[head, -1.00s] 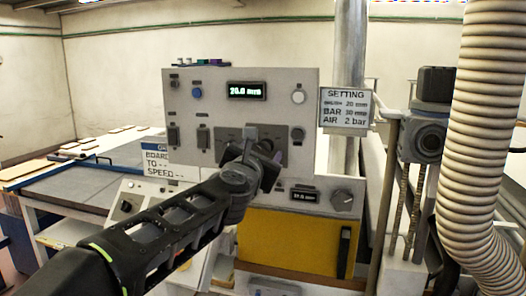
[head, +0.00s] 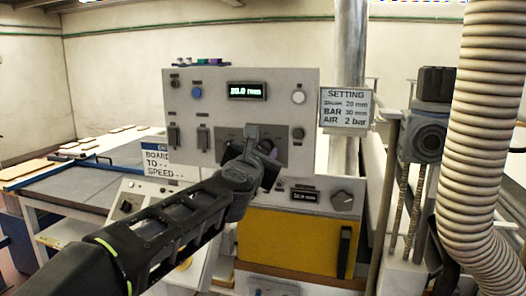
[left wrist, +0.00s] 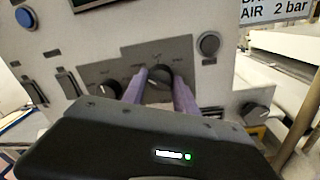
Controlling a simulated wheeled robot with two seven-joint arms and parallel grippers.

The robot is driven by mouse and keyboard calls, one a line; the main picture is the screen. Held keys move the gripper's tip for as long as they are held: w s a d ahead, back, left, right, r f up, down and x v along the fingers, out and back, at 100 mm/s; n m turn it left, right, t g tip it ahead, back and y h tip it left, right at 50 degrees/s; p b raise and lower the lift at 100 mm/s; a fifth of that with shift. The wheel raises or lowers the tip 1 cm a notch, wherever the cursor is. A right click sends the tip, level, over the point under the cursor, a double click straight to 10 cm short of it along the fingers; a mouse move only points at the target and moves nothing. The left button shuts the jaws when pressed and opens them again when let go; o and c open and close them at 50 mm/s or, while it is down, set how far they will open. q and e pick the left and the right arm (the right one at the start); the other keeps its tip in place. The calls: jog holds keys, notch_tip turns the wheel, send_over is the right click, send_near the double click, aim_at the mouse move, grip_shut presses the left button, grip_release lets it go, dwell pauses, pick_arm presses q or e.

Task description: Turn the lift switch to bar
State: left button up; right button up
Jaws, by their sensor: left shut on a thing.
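On the panel's grey plate, a dark rotary knob (left wrist: 158,74) shows between my two purple-tinted fingers in the left wrist view. Its label is too blurred to read surely, so I cannot tell its exact setting. My left gripper (head: 261,139) is shut on this knob, which its fingers and wrist hide in the head view. A second dark knob (left wrist: 104,91) sits to its left on the same plate, free of the gripper. My right gripper is not in view.
The upper display (head: 247,91) reads 20.0 mm. A setting sign (head: 346,108) hangs right of the panel, listing 20 mm, bar 30 mm and air 2 bar. A ribbed hose (head: 492,130) stands at the right. A yellow panel (head: 290,240) lies below.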

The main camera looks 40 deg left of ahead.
pick_arm(q)
jog(key=shift+f+m, duration=0.1)
jog(key=shift+m, duration=0.4)
grip_shut()
jog(key=m, duration=1)
jog(key=shift+f+t, duration=0.1)
jog(key=shift+t, duration=0.3)
jog(key=m, duration=0.5)
jog(key=shift+m+h, duration=0.3)
jog(key=shift+m, duration=0.1)
jog(key=m, duration=0.6)
jog(key=shift+a+h, duration=0.1)
jog(key=shift+h, duration=0.2)
jog(key=shift+f, duration=0.1)
jog(key=o, duration=0.8)
grip_release()
jog(key=shift+c, duration=0.2)
jog(key=o, duration=0.4)
jog(key=shift+r, duration=0.2)
